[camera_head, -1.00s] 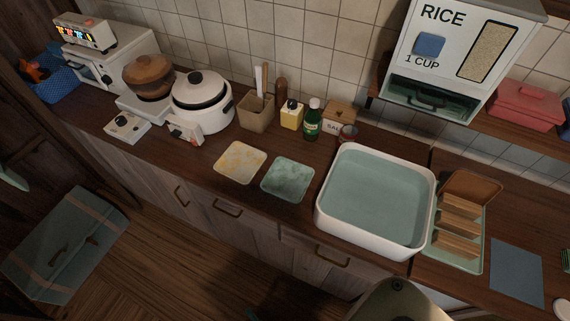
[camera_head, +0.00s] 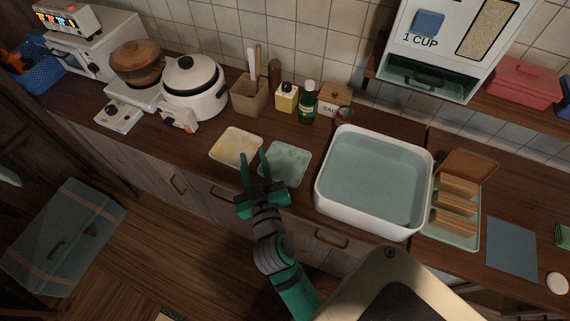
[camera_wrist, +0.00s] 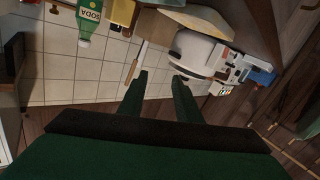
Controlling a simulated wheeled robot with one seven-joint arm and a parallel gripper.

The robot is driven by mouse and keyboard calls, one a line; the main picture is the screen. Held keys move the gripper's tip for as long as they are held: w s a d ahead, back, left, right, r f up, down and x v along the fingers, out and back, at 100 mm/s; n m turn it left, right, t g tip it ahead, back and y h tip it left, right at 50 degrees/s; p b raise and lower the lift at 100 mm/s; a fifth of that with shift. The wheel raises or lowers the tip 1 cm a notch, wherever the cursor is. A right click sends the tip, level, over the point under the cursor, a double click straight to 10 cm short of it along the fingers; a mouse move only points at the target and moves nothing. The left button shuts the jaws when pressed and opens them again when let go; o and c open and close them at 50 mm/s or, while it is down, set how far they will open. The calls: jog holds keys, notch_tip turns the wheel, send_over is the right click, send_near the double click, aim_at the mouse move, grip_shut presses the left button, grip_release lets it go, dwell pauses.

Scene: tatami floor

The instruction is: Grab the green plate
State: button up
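The green plate (camera_head: 286,163) is a square, marbled green dish lying flat on the wooden counter, left of the white basin. My gripper (camera_head: 254,160) is in front of it at its left side, with its two green fingers pointing up toward the gap between the green plate and the yellow plate (camera_head: 236,147). The fingers (camera_wrist: 158,82) are apart with nothing between them in the wrist view. The green plate does not clearly show in the wrist view. I cannot tell whether a finger touches the plate's left edge.
A white basin (camera_head: 426,178) stands just right of the green plate. Behind are a green soda bottle (camera_head: 308,102), a yellow bottle (camera_head: 287,97), a utensil holder (camera_head: 248,95) and a white rice cooker (camera_head: 194,92). A rice dispenser (camera_head: 440,42) hangs above right.

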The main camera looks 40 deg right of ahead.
jog(key=d+r+m+g+h, duration=0.7)
jog(key=d+r+m, duration=0.3)
jog(key=d+m, duration=0.3)
jog(key=m+g+y, duration=0.7)
jog(key=m+y, duration=0.7)
jog(key=m, duration=0.1)
send_near(285, 164)
jog(key=a+r, duration=0.4)
jog(key=a, duration=0.3)
jog(key=shift+w+d+f, duration=0.1)
jog(key=shift+d+f, duration=0.15)
jog(key=shift+f, duration=1.55)
jog(key=shift+s+d+f, duration=0.1)
jog(key=shift+d+f, duration=0.15)
jog(key=shift+f, duration=1.5)
jog(key=shift+w+d+f, duration=0.1)
jog(key=shift+d+f, duration=0.15)
jog(key=shift+f, duration=1.55)
grip_shut()
